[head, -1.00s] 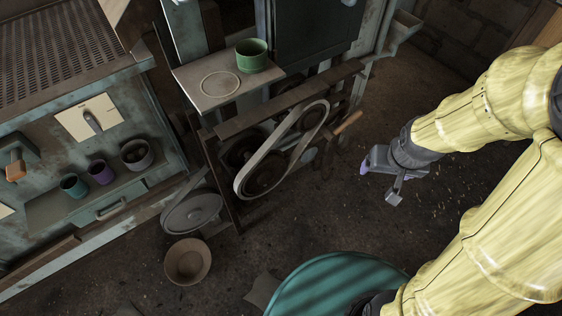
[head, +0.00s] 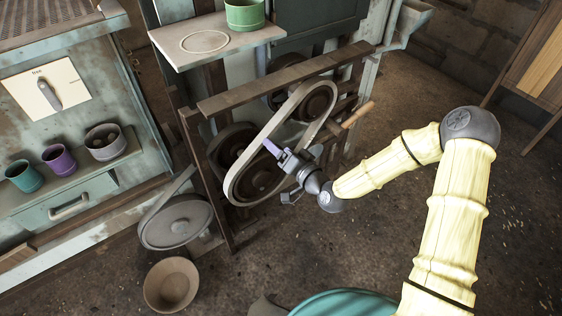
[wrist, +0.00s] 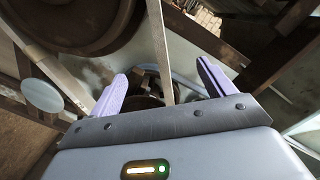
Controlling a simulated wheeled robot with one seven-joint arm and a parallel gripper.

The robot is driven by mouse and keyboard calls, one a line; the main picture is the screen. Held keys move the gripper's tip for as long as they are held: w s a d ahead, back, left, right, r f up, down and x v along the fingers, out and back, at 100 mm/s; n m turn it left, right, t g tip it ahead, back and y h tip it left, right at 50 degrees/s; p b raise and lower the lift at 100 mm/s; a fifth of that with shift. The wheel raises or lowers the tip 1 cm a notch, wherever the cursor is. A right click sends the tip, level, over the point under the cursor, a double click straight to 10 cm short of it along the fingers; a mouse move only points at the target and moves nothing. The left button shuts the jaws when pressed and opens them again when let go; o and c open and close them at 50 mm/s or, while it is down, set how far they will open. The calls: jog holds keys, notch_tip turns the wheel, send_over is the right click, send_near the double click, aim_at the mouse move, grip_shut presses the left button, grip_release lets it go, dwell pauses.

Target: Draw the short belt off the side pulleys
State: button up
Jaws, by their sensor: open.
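The short belt (head: 262,134) is a pale grey loop around a lower pulley (head: 256,182) and an upper pulley (head: 319,102), on the side of the machine frame. My gripper (head: 274,149) is open at the middle of the loop, in front of it. Its purple fingers overlap the belt in the head view. In the wrist view the fingers (wrist: 161,86) stand apart, and a pale band (wrist: 160,45), apparently one belt run, passes between them. A second pale band shows at the left. I cannot tell whether a finger touches the belt.
A wooden handle (head: 357,115) sticks out right of the upper pulley. A shelf (head: 218,45) with a green cup (head: 245,14) is above. A grey wheel (head: 176,222) and a brown bowl (head: 172,285) are at lower left. The floor at right is open.

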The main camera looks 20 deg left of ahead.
aim_at(269, 135)
jog(key=shift+w+a+r+m+t, duration=0.15)
jog(key=shift+w+m+t, duration=0.1)
jog(key=shift+m+t, duration=0.35)
jog(key=shift+y, duration=0.3)
jog(key=shift+b+x, duration=0.4)
jog(key=shift+x, duration=3.35)
grip_shut()
jog(key=shift+r, duration=0.2)
